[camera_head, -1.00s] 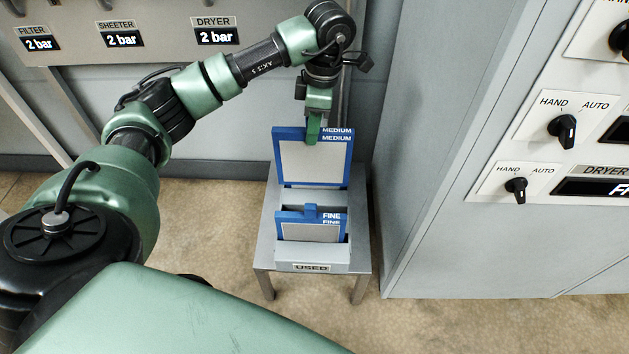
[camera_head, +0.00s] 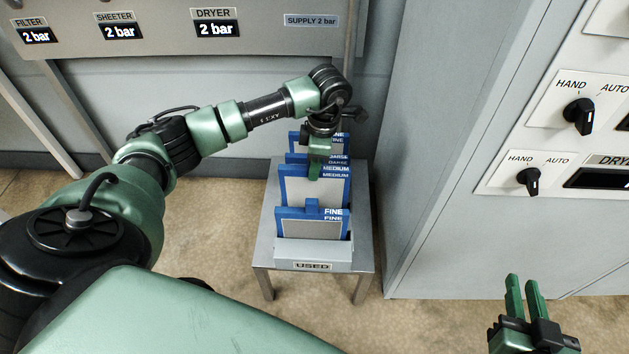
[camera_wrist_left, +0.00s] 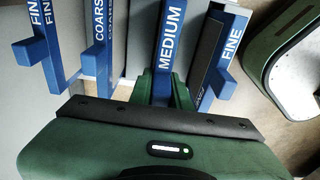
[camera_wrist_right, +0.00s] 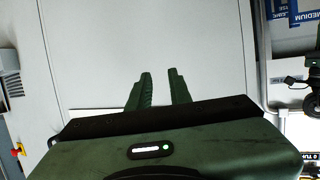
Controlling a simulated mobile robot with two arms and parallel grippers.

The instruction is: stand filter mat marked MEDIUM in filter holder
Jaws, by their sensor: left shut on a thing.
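The MEDIUM filter mat (camera_head: 302,190) is a pale panel in a blue frame. It stands roughly upright over the small grey stand. My left gripper (camera_head: 314,172) is shut on its top edge. The left wrist view shows the MEDIUM mat (camera_wrist_left: 169,48) between the fingers, between a COARSE mat (camera_wrist_left: 97,55) and a FINE mat (camera_wrist_left: 229,55). The MEDIUM mat's lower edge is hidden behind the front FINE mat (camera_head: 310,228), so I cannot tell whether it is seated. My right gripper (camera_head: 526,298) is open and empty at the lower right.
The front FINE mat stands in a grey holder labelled USED (camera_head: 313,266). Another FINE mat (camera_head: 300,142) and the COARSE mat stand behind the MEDIUM mat. A grey cabinet with knobs (camera_head: 578,116) is close on the right. A panel with pressure displays (camera_head: 216,29) is behind.

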